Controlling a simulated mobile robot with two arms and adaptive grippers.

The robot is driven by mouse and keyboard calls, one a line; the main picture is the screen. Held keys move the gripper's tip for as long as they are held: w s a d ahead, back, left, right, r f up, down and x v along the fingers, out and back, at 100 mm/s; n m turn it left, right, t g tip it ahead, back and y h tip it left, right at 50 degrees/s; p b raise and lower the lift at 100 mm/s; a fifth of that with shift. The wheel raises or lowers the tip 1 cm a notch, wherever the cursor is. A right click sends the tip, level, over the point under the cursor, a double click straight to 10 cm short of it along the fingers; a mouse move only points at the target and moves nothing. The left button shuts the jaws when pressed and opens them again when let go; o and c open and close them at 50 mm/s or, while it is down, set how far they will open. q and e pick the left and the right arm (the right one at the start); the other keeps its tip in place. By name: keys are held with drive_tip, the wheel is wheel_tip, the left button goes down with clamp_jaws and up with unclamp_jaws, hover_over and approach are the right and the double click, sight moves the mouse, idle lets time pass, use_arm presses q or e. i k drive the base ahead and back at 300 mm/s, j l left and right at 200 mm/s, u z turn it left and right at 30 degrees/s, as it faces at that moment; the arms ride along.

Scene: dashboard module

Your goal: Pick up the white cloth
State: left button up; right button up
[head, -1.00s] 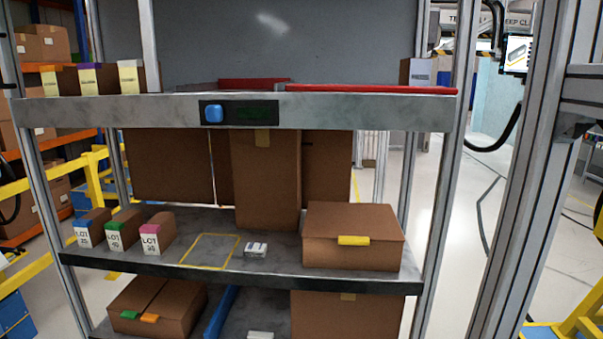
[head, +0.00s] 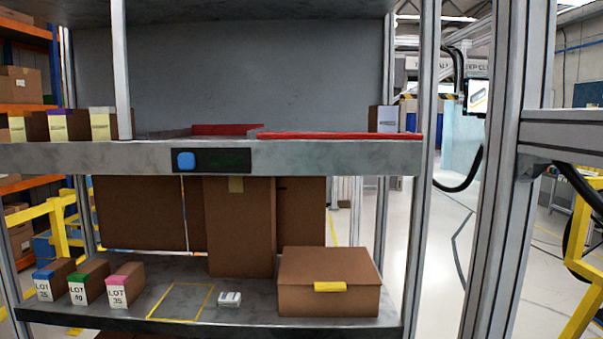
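No clear white cloth shows in the head view. A small white item with dark marks (head: 229,299) lies on the lower shelf (head: 255,312). It is too small to tell what it is. It sits just right of a yellow square outline (head: 182,302) and left of a closed cardboard box with a yellow tab (head: 328,283). Neither of my grippers is in view.
Small boxes with LOT labels (head: 78,283) stand at the lower shelf's left. Taller cardboard boxes (head: 240,230) stand behind. The upper shelf's front edge (head: 320,160) carries a blue button (head: 186,160). A metal post (head: 500,170) stands at right.

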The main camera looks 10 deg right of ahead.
sight(226, 300)
drive_tip(key=i+u, duration=0.4)
drive_tip(key=i+l+u, duration=0.15)
drive_tip(key=i+u, duration=0.2)
